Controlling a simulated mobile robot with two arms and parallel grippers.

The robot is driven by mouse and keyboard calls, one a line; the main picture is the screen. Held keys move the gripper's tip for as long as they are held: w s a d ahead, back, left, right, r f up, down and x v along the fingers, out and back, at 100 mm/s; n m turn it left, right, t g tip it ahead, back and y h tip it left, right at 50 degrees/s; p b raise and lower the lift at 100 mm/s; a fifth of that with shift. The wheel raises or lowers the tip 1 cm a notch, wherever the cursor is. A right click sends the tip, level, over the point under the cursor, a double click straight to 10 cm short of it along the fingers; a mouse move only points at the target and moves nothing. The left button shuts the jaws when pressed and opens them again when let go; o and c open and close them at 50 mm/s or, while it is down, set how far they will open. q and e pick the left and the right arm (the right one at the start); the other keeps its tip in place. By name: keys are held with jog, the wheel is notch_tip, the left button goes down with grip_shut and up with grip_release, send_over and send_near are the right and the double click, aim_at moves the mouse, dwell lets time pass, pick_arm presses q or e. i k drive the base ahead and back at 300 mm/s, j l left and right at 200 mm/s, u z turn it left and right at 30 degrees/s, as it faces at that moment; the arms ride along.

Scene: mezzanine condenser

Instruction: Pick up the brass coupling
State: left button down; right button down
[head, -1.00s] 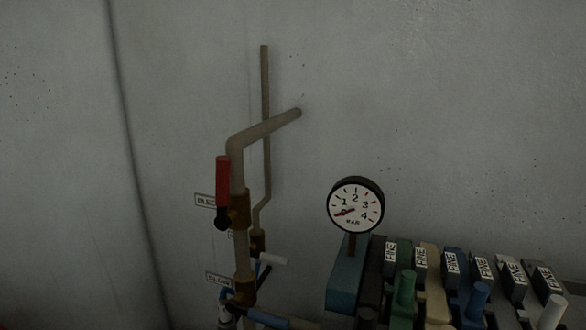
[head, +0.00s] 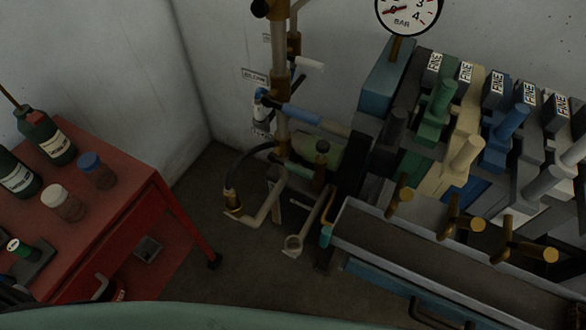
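A brass-coloured fitting (head: 233,201), which looks like the brass coupling, is at the lower end of a short black hose (head: 247,158). The hose curves down from the vertical pipe (head: 283,100) near the wall corner. The fitting hangs above the dark floor, between the red table and the row of machinery. I cannot tell whether it touches the pale bent pipe (head: 266,202) close to its right. Neither of my grippers is in view.
A red table (head: 118,222) with bottles and jars stands at left. At right are a coloured valve block with FINE labels, a pressure gauge (head: 408,12) and a grey trough (head: 420,262) with brass taps. Dark floor (head: 205,190) is open between them.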

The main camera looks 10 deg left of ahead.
aim_at(230, 196)
jog(key=k+u, duration=0.15)
jog(key=u, duration=0.7)
